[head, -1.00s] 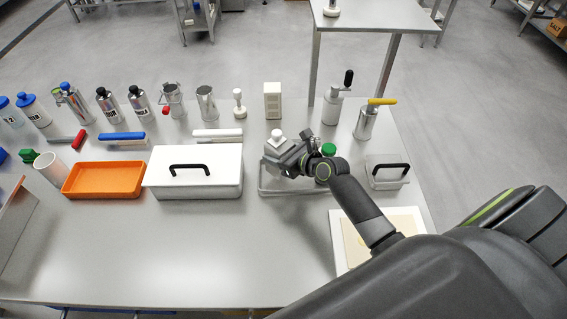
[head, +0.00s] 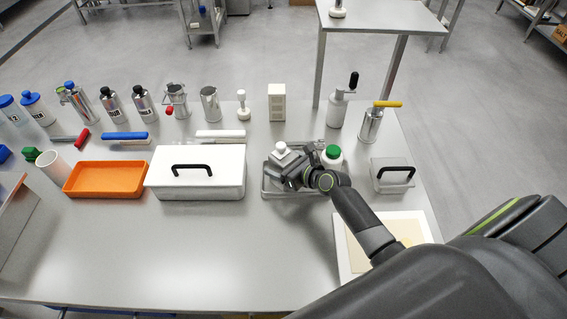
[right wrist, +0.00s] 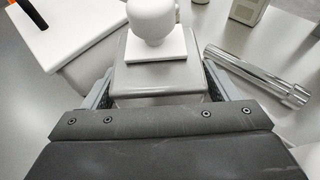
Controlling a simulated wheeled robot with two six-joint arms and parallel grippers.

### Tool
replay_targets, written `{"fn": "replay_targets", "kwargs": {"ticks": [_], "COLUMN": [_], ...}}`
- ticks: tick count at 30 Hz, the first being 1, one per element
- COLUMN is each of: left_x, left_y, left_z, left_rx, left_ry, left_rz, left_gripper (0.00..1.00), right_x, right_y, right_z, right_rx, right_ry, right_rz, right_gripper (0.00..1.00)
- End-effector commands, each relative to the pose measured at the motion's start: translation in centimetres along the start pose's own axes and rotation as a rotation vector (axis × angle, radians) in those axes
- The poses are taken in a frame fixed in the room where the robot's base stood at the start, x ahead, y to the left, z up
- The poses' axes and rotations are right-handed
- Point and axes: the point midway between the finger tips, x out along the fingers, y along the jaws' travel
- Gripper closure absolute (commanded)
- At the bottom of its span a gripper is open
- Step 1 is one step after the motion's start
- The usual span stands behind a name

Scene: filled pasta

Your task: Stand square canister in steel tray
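The square canister (head: 281,156) is grey with a white square lid and a round white knob. In the head view it is upright over the left part of the shallow steel tray (head: 268,192). My right gripper (head: 291,174) is at its near side. In the right wrist view the canister (right wrist: 156,80) sits between the two fingers (right wrist: 158,92), which press close on both sides. Its base is hidden by my gripper, so I cannot tell whether it touches the tray floor. A white jar with a green lid (head: 333,152) stands at the tray's right end. My left gripper is out of view.
A white box with a black handle (head: 197,172) stands left of the tray, with an orange tray (head: 105,179) beyond. A small handled container (head: 393,174) and a white-framed board (head: 388,240) are at right. Bottles line the back. The table's front left is clear.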

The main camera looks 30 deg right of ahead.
Motion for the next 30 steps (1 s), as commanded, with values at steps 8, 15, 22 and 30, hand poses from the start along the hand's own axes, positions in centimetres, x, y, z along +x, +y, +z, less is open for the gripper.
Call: {"fn": "replay_targets", "kwargs": {"ticks": [8, 15, 22, 30], "left_x": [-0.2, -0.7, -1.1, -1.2], "left_y": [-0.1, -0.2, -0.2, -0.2], "left_z": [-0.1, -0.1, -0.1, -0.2], "left_rx": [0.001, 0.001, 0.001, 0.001], "left_ry": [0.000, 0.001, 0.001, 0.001], "left_rz": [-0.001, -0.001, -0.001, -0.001], "left_gripper": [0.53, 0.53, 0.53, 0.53], "right_x": [-0.2, -3.3, -8.0, -11.6], "right_y": [0.0, 0.0, -0.1, -0.1], "right_z": [0.4, 0.3, 0.2, 0.2], "right_rx": [0.000, -0.001, -0.003, -0.001], "right_ry": [-0.001, 0.002, 0.002, 0.001], "right_rz": [0.000, -0.001, -0.001, 0.000], "right_gripper": [0.18, 0.18, 0.18, 0.18]}}
